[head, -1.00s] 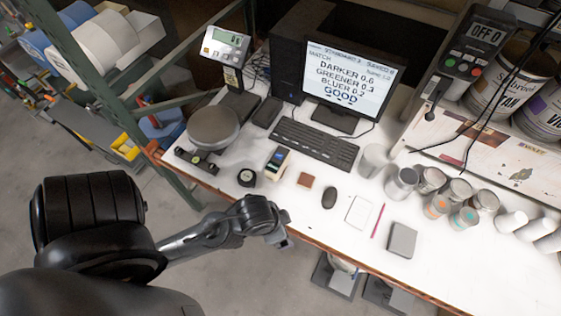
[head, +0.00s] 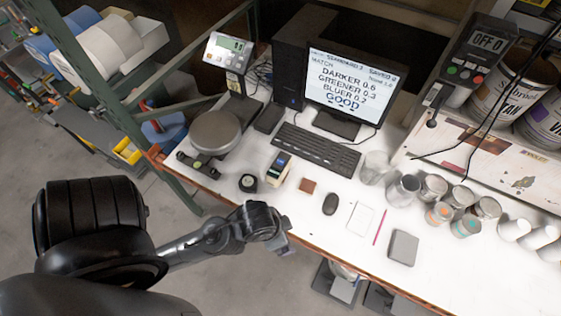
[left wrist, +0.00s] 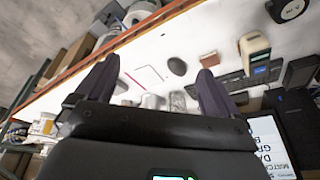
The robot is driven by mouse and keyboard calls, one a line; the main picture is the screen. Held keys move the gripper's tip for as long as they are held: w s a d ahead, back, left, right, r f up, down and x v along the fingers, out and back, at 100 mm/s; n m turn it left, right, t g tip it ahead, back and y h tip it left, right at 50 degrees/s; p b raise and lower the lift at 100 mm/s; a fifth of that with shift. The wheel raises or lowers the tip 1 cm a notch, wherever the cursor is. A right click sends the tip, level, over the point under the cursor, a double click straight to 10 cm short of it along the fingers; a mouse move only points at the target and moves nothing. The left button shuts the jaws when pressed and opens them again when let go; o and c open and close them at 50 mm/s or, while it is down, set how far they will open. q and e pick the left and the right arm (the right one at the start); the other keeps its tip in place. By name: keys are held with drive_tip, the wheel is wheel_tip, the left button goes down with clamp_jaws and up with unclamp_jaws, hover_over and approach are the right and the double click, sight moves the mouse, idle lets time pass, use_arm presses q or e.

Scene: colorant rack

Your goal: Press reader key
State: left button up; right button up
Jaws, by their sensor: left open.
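The reader (head: 279,168) is a small pale handheld device with a lit blue screen, standing near the front edge of the white bench. In the left wrist view the reader (left wrist: 256,56) is at the upper right, beyond the right-hand finger. Its key is too small to make out. My left gripper (head: 282,243) is at the bench's front edge, in front of the reader and apart from it. In the left wrist view its two dark fingers (left wrist: 155,75) are spread with nothing held between them. My right gripper is in neither view.
A round black puck (head: 247,183) and a brown square (head: 308,186) flank the reader. A mouse (head: 330,204), keyboard (head: 315,150) and scale (head: 213,132) are near. The monitor (head: 349,88) reads "GOOD" and "SAVED 0". Cans and cups crowd the right.

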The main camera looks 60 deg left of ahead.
use_arm(q)
clamp_jaws()
idle(0.4)
idle(1.1)
